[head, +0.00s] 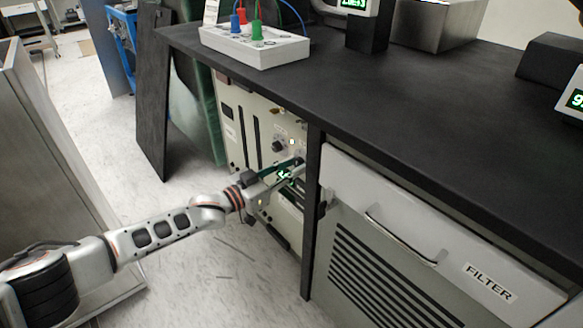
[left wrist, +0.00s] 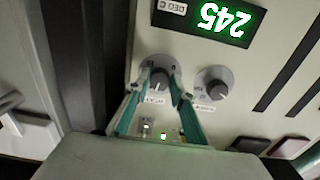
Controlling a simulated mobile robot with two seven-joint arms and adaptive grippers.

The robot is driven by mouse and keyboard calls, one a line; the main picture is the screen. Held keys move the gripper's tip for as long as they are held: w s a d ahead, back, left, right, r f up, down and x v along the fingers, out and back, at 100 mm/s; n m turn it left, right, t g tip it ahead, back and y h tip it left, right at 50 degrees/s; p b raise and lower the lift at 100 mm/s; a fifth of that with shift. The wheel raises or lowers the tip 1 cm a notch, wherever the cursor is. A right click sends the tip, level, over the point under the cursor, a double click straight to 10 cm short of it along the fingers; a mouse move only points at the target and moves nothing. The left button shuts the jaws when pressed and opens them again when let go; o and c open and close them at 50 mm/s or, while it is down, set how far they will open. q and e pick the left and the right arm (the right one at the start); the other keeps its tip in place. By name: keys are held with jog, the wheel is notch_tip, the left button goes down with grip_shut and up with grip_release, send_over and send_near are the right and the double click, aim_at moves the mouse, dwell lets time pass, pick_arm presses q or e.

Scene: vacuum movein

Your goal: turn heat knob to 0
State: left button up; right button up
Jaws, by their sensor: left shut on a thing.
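A round grey knob with a dark grip (left wrist: 160,80) is on the pale front panel in the left wrist view. A small label lies beside it, its letters too small to read surely. My left gripper (left wrist: 159,78), with green-lined fingers, is shut on this knob, one finger on each side. In the head view my left gripper (head: 290,170) reaches the pale machine (head: 234,118) under the bench and hides the held knob. A lit green display (left wrist: 225,20) reads 245, upside down, beside a DEG C label. My right gripper is not in view.
A second grey knob (left wrist: 213,86) sits close beside the held one. The black bench top (head: 400,95) overhangs the machine, and a bench leg (head: 312,210) stands just right of my gripper. A FILTER drawer (head: 440,240) is further right. Floor is open at left.

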pick_arm(q)
jog(key=n, duration=0.3)
jog(key=shift+n, duration=0.4)
jog(key=n, duration=0.3)
jog(key=shift+n, duration=0.3)
jog(key=shift+s+d+n, duration=0.1)
jog(key=shift+s+n, duration=0.05)
jog(key=shift+n, duration=10.75)
jog(key=o, duration=1.1)
jog(key=shift+r, duration=0.15)
